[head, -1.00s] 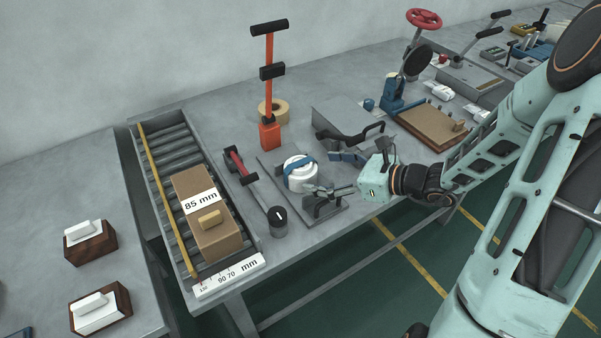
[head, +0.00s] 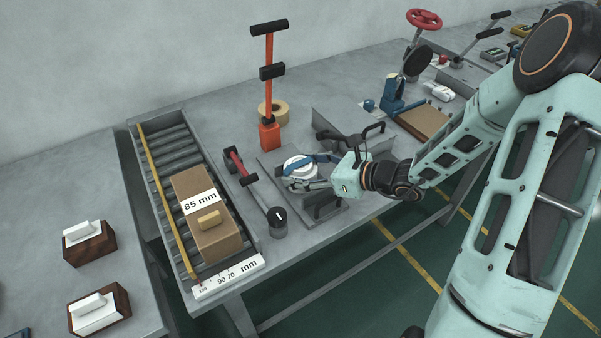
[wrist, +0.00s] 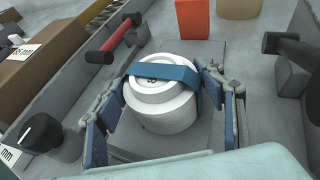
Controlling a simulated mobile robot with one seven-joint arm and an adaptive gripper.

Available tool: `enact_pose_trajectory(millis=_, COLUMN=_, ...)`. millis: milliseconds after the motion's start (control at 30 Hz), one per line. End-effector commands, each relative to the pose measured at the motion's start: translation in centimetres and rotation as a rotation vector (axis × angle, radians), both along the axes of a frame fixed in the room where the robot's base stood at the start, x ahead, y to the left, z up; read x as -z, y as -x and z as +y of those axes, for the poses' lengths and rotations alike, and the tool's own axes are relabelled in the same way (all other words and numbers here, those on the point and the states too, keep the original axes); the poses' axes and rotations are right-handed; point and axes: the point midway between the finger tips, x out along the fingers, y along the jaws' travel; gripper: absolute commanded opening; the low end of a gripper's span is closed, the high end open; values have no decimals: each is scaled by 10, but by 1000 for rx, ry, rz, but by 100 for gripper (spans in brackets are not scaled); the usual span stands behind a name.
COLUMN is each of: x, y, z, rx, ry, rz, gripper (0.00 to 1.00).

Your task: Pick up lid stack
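The lid stack (head: 299,166) is a short white pile of round lids with a blue band across it. It stands upright on a grey plate (head: 338,212), and also shows in the wrist view (wrist: 165,112) with a dark mark on its top. My gripper (head: 308,172) is level with it, coming from the right. In the wrist view my gripper's (wrist: 164,92) fingers are spread on both sides of the stack, with a narrow gap showing at the left. Contact at the right finger cannot be told. In the head view the fingers hide part of the stack.
A red-handled bar (head: 242,168) and a dark round knob (head: 277,221) are left of the stack. An orange upright tool (head: 269,135) and a tan tape roll (head: 281,112) stand behind. A roller tray (head: 172,150) holds a box labelled 85 mm (head: 207,220). A dark handle (head: 345,142) is close behind my gripper.

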Motion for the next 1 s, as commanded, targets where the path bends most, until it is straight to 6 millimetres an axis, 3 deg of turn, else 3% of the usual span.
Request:
enact_pose_trajectory(millis=33, x=0, y=0, z=0, rx=0, ry=0, rz=0, gripper=55)
enact_pose_trajectory(millis=200, x=0, y=0, z=0, rx=0, ry=0, rz=0, gripper=37)
enact_pose_trajectory(millis=567, x=-5, y=0, z=0, rx=0, ry=0, rz=-1, gripper=37)
enact_pose_trajectory(millis=867, x=-36, y=0, z=-1, rx=0, ry=1, rz=-4, gripper=37)
enact_pose_trajectory(millis=1000, x=-52, y=15, z=-6, rx=0, ry=2, rz=-2, gripper=37)
